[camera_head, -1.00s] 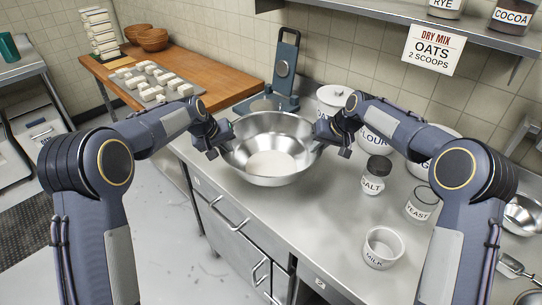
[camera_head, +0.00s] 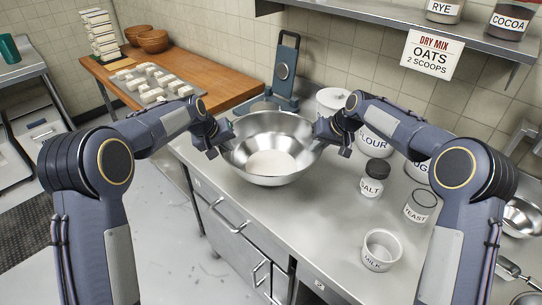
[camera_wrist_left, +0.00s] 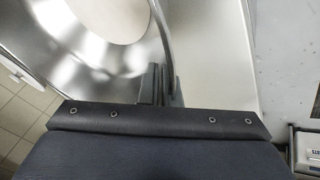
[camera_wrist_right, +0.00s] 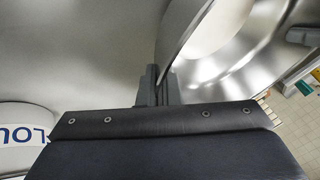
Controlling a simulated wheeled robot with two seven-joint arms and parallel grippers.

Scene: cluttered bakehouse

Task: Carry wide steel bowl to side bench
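The wide steel bowl (camera_head: 268,165) is in the middle of the head view, over the steel counter, with a pale round patch at its bottom. I cannot tell whether it touches the counter. My left gripper (camera_head: 222,147) is at its left rim; in the left wrist view the fingers (camera_wrist_left: 161,85) close on the rim. My right gripper (camera_head: 324,140) is at its right rim; in the right wrist view the fingers (camera_wrist_right: 158,87) pinch the rim. A wooden-topped bench (camera_head: 222,78) stands at the back left. No label shows which bench is the side bench.
The wooden bench holds a tray of pale blocks (camera_head: 150,82), wooden bowls (camera_head: 152,40) and a block stack (camera_head: 101,35). A blue-grey scale (camera_head: 286,70) stands behind the bowl. Salt (camera_head: 372,183), yeast (camera_head: 421,206) and milk (camera_head: 382,250) containers crowd the right. Floor is open at left.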

